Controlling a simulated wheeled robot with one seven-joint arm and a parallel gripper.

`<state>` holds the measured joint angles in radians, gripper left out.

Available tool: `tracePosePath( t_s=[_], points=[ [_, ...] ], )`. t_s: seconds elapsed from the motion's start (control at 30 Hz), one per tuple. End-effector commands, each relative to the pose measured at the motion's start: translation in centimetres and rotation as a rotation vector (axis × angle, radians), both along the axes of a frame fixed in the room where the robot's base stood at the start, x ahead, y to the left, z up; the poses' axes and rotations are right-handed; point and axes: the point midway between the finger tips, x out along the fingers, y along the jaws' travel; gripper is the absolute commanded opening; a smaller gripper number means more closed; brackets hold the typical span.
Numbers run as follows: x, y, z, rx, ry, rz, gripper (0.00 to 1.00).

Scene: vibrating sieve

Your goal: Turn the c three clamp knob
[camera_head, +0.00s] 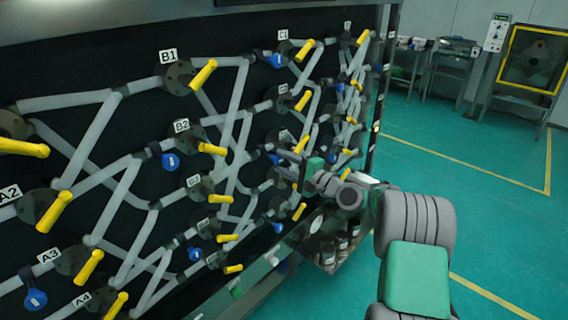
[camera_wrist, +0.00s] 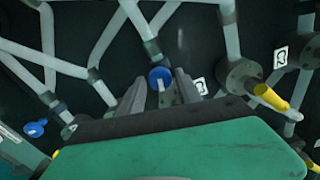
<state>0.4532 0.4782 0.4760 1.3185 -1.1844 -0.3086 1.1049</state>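A blue clamp knob (camera_wrist: 160,78) with a pale bar across its face shows in the wrist view, between the two grey fingertips of my gripper (camera_wrist: 161,82). The fingers are apart, with a gap on either side of the knob; I cannot tell how deep it sits between them. In the head view, my gripper (camera_head: 288,164) points left at the pipe panel, just right of a blue knob (camera_head: 275,159) that looks like the same one. A small label beside the right finger is too tilted and small to read, so I cannot confirm the knob is C three.
A yellow valve handle (camera_wrist: 270,97) stands out to the right of my gripper in the wrist view. Another blue knob (camera_wrist: 36,128) is at lower left. Grey pipes run across the black panel. Green floor (camera_head: 460,190) to the right is free.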

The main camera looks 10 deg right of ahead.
Motion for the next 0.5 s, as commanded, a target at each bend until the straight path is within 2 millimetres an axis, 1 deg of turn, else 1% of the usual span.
tracePosePath(
  t_s=[0.03,0.13,0.17,0.4,0.5],
  points=[
    [0.00,0.00,0.00,0.000,0.000,0.000,0.45],
    [0.00,0.00,0.00,0.000,0.000,0.000,0.54],
    [0.00,0.00,0.00,0.000,0.000,0.000,0.55],
    [-0.10,-0.08,-0.02,-0.001,-0.001,0.000,0.55],
    [-0.88,-0.78,-0.12,-0.001,0.000,-0.002,0.55]
  ],
)
